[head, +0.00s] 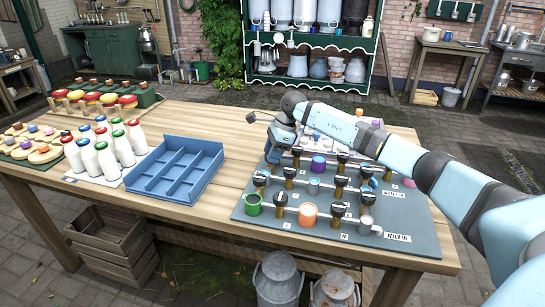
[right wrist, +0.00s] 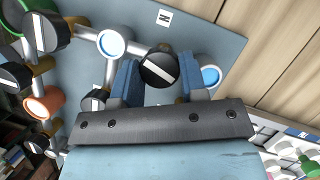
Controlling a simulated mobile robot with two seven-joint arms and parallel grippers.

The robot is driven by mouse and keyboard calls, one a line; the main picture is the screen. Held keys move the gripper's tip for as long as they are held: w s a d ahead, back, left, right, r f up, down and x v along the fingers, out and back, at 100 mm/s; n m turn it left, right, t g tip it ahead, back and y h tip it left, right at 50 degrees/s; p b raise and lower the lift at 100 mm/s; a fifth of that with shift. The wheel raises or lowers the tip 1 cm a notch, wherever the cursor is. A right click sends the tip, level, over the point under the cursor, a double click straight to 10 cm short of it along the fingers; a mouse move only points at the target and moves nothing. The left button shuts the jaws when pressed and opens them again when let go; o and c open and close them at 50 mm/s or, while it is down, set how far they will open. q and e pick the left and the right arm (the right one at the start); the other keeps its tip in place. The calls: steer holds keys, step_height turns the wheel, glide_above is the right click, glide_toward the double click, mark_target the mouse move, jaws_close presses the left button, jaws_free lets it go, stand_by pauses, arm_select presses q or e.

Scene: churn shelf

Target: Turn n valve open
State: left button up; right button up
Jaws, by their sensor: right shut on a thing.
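The grey valve board (head: 262,208) lies on the right of the wooden table, with pipes, coloured cups and several black knobs. My right gripper (head: 274,150) is over the board's far left part, pointing down. In the right wrist view its two blue fingers (right wrist: 160,84) are on either side of a black valve knob (right wrist: 158,65) with a slanted white stripe, and they are shut on it. A white label marked N (right wrist: 164,17) lies on the board close to this knob. In the head view the gripper hides the knob. My left gripper is not in view.
A blue divided tray (head: 176,170) and white bottles (head: 122,148) with coloured caps stand left of the board. Other black knobs, such as one beside the green cup (head: 253,204), stand close together. Bare table lies between tray and board.

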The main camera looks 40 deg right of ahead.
steer(key=shift+w+n+b, duration=0.1)
steer(key=shift+n+b, duration=0.2)
steer(key=shift+n, duration=0.5)
steer(key=shift+n+g+b, duration=0.3)
steer(key=shift+n+g, duration=0.2)
steer(key=shift+n, duration=0.5)
steer(key=o, duration=0.9)
steer(key=v, duration=1.4)
steer(key=shift+w+d+f+p, duration=0.15)
steer(key=shift+p, duration=0.15)
